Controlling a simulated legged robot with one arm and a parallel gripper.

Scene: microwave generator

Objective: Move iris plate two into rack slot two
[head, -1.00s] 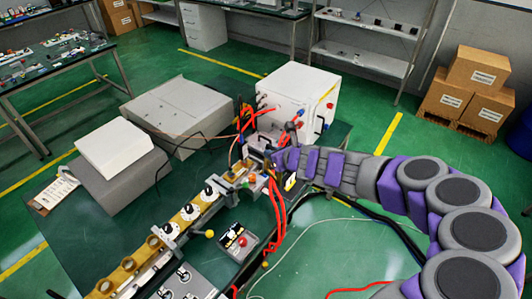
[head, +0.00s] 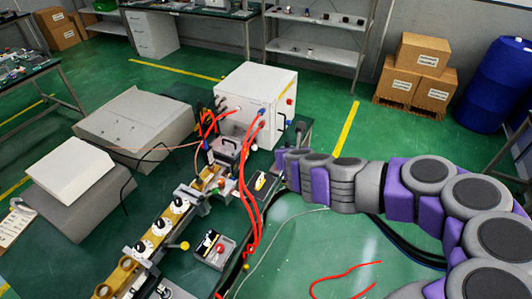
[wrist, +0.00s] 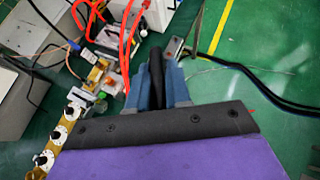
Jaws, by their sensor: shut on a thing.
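My gripper (wrist: 164,88) is shut on a black bar-like handle (wrist: 156,68), seen between its blue fingers in the wrist view. A small pale metal piece (wrist: 173,47) shows just beyond the fingertips. The held piece looks like an iris plate, but I cannot read its number. In the head view my gripper (head: 281,165) is at the right edge of the bench, beside the red cables, and what it holds is hidden. I cannot clearly make out the rack or its slots.
The brass waveguide line with white dials (head: 161,226) runs along the bench (head: 110,205). A white generator box (head: 256,100) stands behind. Red cables (head: 250,190) hang close left of my gripper. A small panel with a red button (head: 214,249) sits in front. Green floor lies right.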

